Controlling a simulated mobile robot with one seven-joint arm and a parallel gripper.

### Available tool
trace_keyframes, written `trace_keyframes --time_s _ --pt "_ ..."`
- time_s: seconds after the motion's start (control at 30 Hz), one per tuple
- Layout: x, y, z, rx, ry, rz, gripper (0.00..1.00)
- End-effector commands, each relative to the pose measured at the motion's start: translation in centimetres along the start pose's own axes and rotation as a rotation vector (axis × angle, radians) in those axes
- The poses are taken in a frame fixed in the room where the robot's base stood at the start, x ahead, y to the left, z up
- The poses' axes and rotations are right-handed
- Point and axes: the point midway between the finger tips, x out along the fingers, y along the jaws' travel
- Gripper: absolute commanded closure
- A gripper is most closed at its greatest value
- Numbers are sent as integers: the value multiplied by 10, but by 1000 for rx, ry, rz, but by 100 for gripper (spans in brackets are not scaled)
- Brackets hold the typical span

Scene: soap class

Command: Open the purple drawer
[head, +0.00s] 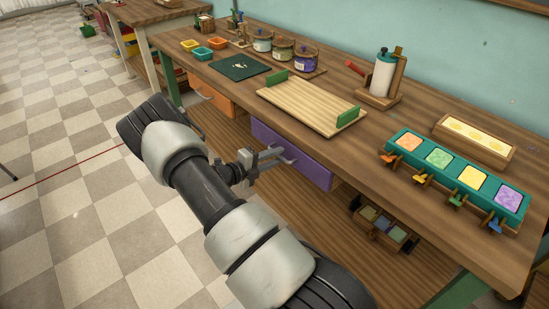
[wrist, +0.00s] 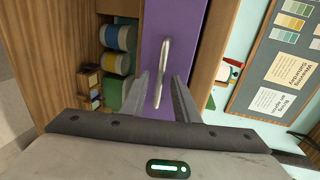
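The purple drawer (head: 305,168) sits under the front edge of the wooden workbench and looks closed. Its front also fills the middle of the wrist view (wrist: 190,45). A silver bar handle (wrist: 163,70) is fixed to the drawer front and runs lengthwise between my fingers in the wrist view. My gripper (head: 274,157) is at the drawer front, by the handle. In the wrist view, my gripper (wrist: 160,95) has its two fingers apart, one on each side of the handle's near end. I see gaps between the fingers and the handle.
An orange drawer (head: 211,97) is farther left under the same workbench (head: 215,68). A wooden tray with green ends (head: 310,106) stands on top above the purple drawer. A small box of coloured blocks (head: 384,228) is on the lower shelf. The checkered floor at left is open.

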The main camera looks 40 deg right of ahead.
Motion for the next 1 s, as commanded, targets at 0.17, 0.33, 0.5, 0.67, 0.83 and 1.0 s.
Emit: trace_keyframes --time_s 0.17,0.33,0.5,0.67,0.83,1.0 --pt "0 0 0 0 0 0 99" --pt "0 0 0 0 0 0 100" --pt "-3 0 0 0 -1 0 100" --pt "-17 2 1 -1 -3 0 100" --pt "-48 8 1 -1 -4 1 100" --pt "-90 18 2 -2 -6 2 100"
